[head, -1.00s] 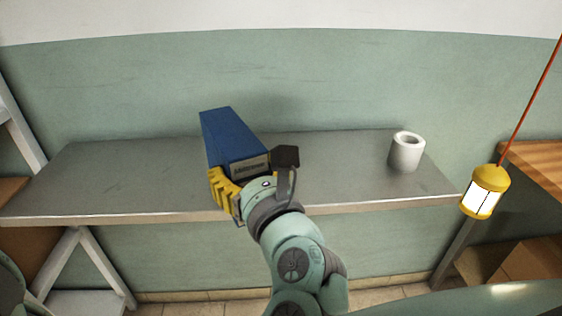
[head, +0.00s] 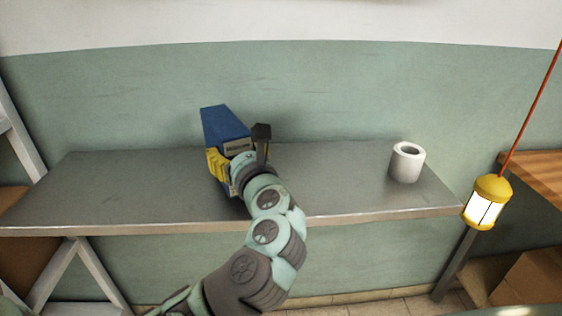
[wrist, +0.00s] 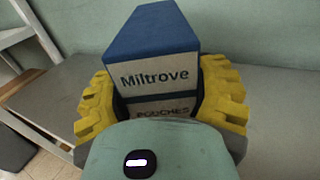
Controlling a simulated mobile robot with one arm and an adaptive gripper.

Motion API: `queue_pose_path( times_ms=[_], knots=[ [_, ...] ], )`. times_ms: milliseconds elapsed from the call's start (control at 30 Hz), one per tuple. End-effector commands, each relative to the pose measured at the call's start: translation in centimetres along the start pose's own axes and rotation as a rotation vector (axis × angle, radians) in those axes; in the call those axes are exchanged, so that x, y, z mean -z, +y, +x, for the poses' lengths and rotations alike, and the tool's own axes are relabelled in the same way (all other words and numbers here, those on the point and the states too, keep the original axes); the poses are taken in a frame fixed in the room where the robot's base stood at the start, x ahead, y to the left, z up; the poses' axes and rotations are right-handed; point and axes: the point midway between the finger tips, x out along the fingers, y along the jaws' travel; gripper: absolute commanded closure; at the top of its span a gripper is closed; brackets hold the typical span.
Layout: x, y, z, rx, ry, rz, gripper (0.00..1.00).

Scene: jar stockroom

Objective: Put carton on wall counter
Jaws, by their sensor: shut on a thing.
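The carton (head: 224,125) is a blue box with a pale label. In the wrist view the carton (wrist: 152,62) shows the words "Miltrove" and "POUCHES". My gripper (head: 222,165) has yellow fingers; in the wrist view they press on both sides of the carton, so my gripper (wrist: 160,100) is shut on it. The wall counter (head: 110,190) is a long grey top against the green wall. The carton is over the counter's middle-left part. My gripper and wrist hide its underside, so I cannot tell whether it touches the top.
A white hollow cylinder (head: 406,163) stands on the counter's right end. A lit yellow lantern (head: 486,203) hangs on a red cord at the right, in front of a wooden surface (head: 540,172). The counter is bare left of the carton and between carton and cylinder.

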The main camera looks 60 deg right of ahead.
Motion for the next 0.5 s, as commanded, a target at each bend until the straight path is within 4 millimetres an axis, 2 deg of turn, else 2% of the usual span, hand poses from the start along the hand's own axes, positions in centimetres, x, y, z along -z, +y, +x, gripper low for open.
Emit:
queue_pose_path(
  times_ms=[33,133,500],
  knots=[
    [1.0,0.0,-0.1,0.002,0.002,0.006,0.81],
    [2.1,-0.1,-0.1,0.005,-0.001,0.004,0.81],
    [2.5,-0.2,-0.2,0.008,-0.003,0.001,0.81]
  ],
)
